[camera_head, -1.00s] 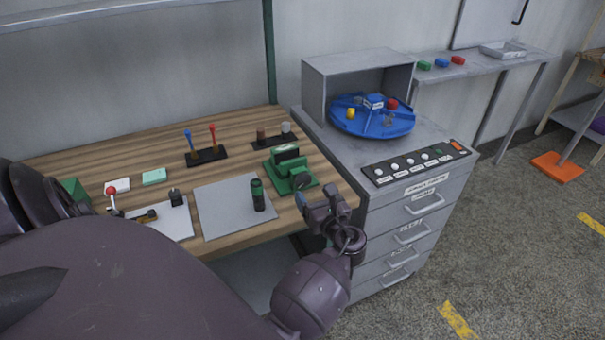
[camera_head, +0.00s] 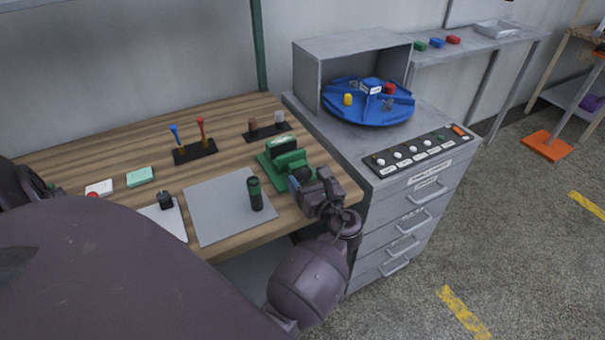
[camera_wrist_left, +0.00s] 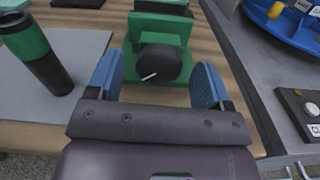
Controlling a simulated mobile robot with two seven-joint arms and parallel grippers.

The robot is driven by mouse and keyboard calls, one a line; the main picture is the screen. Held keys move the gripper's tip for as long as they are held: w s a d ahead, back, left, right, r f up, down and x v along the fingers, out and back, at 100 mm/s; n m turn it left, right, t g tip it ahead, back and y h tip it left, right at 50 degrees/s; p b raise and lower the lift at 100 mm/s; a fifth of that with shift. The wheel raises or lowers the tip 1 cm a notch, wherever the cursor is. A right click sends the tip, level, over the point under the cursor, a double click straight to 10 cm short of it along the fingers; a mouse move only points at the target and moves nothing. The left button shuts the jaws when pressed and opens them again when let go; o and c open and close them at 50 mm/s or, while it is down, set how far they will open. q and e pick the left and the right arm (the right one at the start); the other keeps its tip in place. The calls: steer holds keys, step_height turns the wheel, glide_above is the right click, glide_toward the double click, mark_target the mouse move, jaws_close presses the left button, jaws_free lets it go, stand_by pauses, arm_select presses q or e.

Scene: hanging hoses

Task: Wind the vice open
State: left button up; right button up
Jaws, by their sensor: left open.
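The green vice (camera_head: 284,160) stands near the right end of the wooden bench. In the left wrist view the vice (camera_wrist_left: 160,32) is straight ahead, with its round black handwheel (camera_wrist_left: 158,63) and a pale mark on it facing me. My left gripper (camera_head: 306,182) is at the near side of the vice and covers the handwheel in the head view. Its blue fingertips (camera_wrist_left: 157,82) are apart, one on each side of the handwheel in the picture, with no contact visible. Whether the handwheel lies fully between the fingers I cannot tell. My right gripper is not in view.
A green-and-black cylinder (camera_head: 255,193) stands on a grey mat (camera_head: 215,205) left of my left gripper. A grey drawer cabinet (camera_head: 405,215) with a button panel (camera_head: 420,150) and blue turntable (camera_head: 340,108) stands close on the right. A screwdriver rack (camera_head: 195,152) is farther back.

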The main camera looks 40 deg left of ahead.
arm_select(q)
steer(key=shift+w+a, duration=0.15)
steer(key=shift+a, duration=0.2)
steer(key=c, duration=0.9)
steer(key=shift+n, duration=0.3)
steer(key=n, duration=0.2)
steer(key=shift+n, duration=2.1)
